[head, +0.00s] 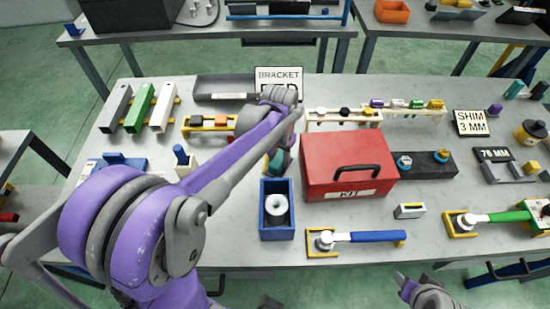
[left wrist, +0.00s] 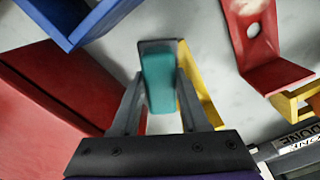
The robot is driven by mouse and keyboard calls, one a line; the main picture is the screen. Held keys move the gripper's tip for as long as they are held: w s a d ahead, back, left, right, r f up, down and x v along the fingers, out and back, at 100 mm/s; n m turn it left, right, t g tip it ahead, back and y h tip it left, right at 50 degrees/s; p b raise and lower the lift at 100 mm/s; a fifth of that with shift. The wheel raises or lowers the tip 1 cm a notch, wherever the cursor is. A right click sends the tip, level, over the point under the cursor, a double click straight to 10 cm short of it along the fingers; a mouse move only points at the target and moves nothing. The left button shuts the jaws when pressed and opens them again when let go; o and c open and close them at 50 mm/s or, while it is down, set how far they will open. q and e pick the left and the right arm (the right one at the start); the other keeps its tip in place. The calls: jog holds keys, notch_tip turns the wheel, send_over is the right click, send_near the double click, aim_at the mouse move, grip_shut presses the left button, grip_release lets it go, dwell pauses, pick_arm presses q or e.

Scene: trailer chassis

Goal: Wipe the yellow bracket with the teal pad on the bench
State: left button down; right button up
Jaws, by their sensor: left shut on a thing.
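A yellow strip (left wrist: 198,88), which looks like part of the yellow bracket, lies right beside the pad. Most of it is hidden by the fingers and pad, and I cannot tell whether the pad touches it. My right gripper (head: 424,291) is at the bottom edge of the head view, and its jaws are unclear.
The blue bin (head: 264,222) holding a white ring and the red kit box (head: 345,165) stand close to the gripper. A red bracket (left wrist: 266,40) with a hole is nearby in the left wrist view. A BRACKET sign (head: 278,75) stands behind. Blue-handled tool (head: 375,236) lies in front.

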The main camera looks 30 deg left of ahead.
jog(key=shift+r, duration=0.1)
pick_arm(q)
jog(key=shift+w+r+p, duration=0.1)
jog(key=shift+r+p, duration=1.4)
jog(key=shift+r, duration=1.45)
pick_arm(e)
jog(key=r, duration=0.1)
jog(key=w+r, duration=0.2)
jog(key=r, duration=0.1)
pick_arm(q)
jog(key=shift+r, duration=0.1)
jog(key=shift+r, duration=0.3)
jog(key=shift+r+p, duration=0.6)
jog(key=shift+r, duration=0.55)
pick_arm(e)
jog(key=shift+w+r+t, duration=0.15)
jog(key=shift+w+r, duration=0.15)
jog(key=shift+r, duration=0.2)
jog(key=shift+w+r+t, duration=0.15)
jog(key=shift+w+r, duration=0.1)
jog(key=shift+r, duration=0.2)
jog(key=shift+s, duration=0.15)
pick_arm(q)
jog(key=shift+f, duration=0.1)
